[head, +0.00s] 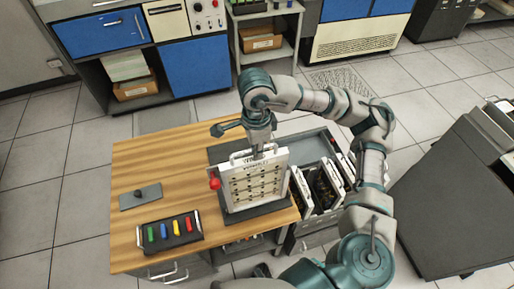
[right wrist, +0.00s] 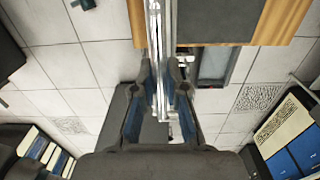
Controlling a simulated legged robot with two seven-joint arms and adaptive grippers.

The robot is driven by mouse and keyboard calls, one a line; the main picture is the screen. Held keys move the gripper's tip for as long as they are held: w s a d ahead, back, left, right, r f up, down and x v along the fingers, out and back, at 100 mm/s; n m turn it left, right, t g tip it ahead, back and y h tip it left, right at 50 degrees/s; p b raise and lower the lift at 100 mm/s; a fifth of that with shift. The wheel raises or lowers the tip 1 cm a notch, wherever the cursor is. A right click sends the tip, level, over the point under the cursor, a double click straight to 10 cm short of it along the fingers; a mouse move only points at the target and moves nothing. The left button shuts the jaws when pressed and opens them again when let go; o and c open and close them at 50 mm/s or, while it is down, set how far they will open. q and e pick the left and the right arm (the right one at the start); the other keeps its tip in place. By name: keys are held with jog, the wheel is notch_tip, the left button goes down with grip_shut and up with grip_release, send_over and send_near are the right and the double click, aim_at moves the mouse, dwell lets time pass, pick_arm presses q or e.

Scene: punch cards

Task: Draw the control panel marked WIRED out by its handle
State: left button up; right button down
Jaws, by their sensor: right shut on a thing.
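A white control panel (head: 256,185) with rows of dark contacts stands upright over a dark grey base at the right part of the wooden table. Lettering along its top edge is too small to read surely. My right gripper (head: 262,150) is above it, shut on its top handle. In the right wrist view the panel (right wrist: 160,30) shows edge-on beyond the fingers (right wrist: 163,100). Other white-framed panels (head: 322,186) stand in an open grey drawer just right of the table. My left gripper is not in view.
A red knob (head: 214,181) is at the panel's left edge. A grey plate with a dark knob (head: 140,196) and a dark tray of coloured pieces (head: 170,233) lie on the wooden table (head: 150,160). A dark cabinet (head: 455,200) stands at right.

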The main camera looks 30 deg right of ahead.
jog(key=shift+a+r, duration=0.15)
jog(key=shift+r, duration=0.2)
jog(key=shift+w+r+p, duration=0.15)
jog(key=shift+r+p, duration=0.15)
jog(key=shift+p, duration=0.15)
notch_tip(320, 180, up, 2)
jog(key=shift+a+r+p, duration=0.1)
jog(key=shift+r+p, duration=0.05)
jog(key=shift+p, duration=0.55)
notch_tip(320, 180, up, 4)
jog(key=p, duration=0.3)
pick_arm(q)
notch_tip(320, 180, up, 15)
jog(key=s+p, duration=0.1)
jog(key=p, duration=1)
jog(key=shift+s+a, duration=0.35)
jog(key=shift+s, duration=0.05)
pick_arm(e)
notch_tip(320, 180, up, 16)
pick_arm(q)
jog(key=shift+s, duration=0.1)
